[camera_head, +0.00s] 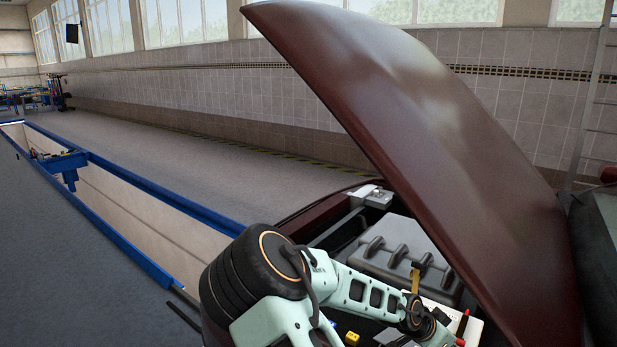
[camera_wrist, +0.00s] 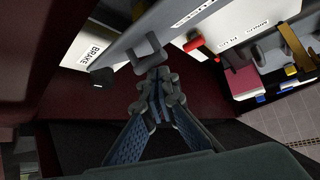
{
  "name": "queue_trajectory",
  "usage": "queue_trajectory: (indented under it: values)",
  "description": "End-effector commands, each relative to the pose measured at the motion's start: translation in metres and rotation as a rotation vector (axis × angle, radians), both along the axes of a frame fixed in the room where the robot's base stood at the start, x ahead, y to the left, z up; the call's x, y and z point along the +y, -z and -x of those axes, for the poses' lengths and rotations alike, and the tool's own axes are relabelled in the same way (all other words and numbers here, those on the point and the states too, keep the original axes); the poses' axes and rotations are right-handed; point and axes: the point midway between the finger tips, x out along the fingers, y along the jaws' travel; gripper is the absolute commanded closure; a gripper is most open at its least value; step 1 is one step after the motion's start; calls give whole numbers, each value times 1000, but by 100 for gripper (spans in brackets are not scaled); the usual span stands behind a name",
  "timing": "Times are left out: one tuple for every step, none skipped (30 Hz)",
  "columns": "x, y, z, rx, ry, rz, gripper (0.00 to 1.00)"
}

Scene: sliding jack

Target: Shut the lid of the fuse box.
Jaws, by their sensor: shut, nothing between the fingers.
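In the wrist view my gripper (camera_wrist: 152,62) has its two fingers drawn together at the tips, with nothing between them. The tips lie over the edge of a grey plate (camera_wrist: 165,22) with dark lettering, which may be the fuse box lid; I cannot tell for sure. At the right of the wrist view is an open compartment holding pink, grey and yellow blocks (camera_wrist: 268,60), possibly the fuse box interior. I cannot tell whether the fingertips touch the plate. In the head view my arm hides most of this area, and the fingertips cannot be made out.
The raised dark red hood (camera_head: 430,130) hangs over the engine bay. A grey ribbed engine cover (camera_head: 400,260) lies below it. The wrist view shows a white panel marked BRAKE (camera_wrist: 88,50) and a red cap (camera_wrist: 194,43). A blue-edged pit (camera_head: 150,205) lies left.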

Motion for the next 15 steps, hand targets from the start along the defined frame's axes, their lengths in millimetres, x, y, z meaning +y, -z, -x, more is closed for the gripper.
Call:
queue_trajectory:
  values:
    - [1, 2, 2, 1, -1, -1, 100]
    - [2, 3, 3, 1, -1, -1, 100]
    - [3, 5, 4, 2, 0, 0, 100]
    - [4, 6, 5, 2, 0, 0, 100]
    - [5, 8, 7, 2, 0, -1, 100]
    - [6, 9, 8, 2, 0, -1, 100]
    - [7, 10, 9, 2, 0, -1, 100]
    - [8, 12, 10, 2, 0, -1, 100]
    - [9, 13, 12, 2, 0, -1, 100]
    - [10, 14, 13, 3, -1, -1, 100]
    - [11, 15, 14, 3, -1, -1, 100]
    - [12, 16, 15, 2, -1, 0, 100]
    - [12, 17, 16, 1, -1, -1, 100]
    - [12, 17, 16, 1, -1, -1, 100]
    - [13, 18, 17, 1, -1, -1, 100]
